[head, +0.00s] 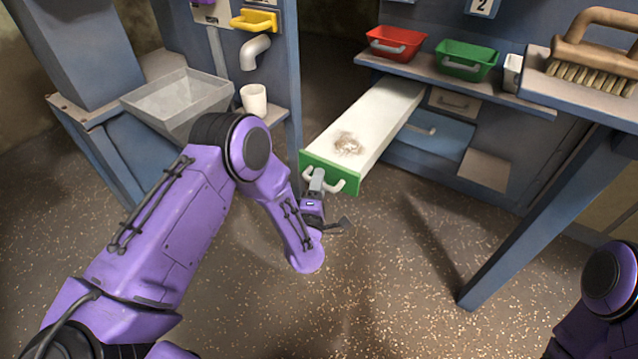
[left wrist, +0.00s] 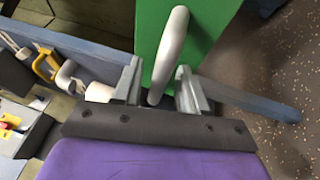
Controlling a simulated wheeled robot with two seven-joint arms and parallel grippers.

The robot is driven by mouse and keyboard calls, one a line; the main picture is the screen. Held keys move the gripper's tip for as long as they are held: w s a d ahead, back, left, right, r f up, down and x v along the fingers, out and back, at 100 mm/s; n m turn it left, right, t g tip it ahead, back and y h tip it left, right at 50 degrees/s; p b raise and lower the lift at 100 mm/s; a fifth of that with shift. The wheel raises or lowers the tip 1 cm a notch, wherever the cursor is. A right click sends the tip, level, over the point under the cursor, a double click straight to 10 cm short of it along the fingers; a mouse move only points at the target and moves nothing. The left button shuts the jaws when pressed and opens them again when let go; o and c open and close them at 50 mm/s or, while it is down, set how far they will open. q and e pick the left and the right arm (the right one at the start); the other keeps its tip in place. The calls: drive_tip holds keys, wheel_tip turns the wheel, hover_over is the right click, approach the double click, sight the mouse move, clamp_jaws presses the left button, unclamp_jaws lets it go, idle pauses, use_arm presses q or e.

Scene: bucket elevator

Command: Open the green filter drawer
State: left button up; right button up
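The green filter drawer (head: 384,110) is pulled far out of the cabinet in the head view. It has a white interior, a patch of brown debris inside, and a green front (head: 345,176) with a pale grey handle (head: 338,185). My left gripper (head: 317,180) is at this handle. In the left wrist view the handle (left wrist: 168,55) stands between the two fingers of my left gripper (left wrist: 158,88), with a visible gap beside it, so the fingers look open around it. The green front (left wrist: 205,30) is just beyond. My right gripper is out of view.
A red bin (head: 395,43) and a green bin (head: 466,60) stand on the shelf above. A brush (head: 590,55) lies on a ledge at right. A grey hopper (head: 178,98) and white cup (head: 254,99) are at left. The floor in front is clear.

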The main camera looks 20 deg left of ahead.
use_arm(q)
drive_tip(key=shift+s, duration=0.15)
drive_tip(key=p+v, duration=0.1)
drive_tip(key=v, duration=0.9)
drive_tip(key=shift+f+p, duration=0.15)
drive_tip(key=shift+p, duration=0.2)
drive_tip(key=shift+s, duration=0.15)
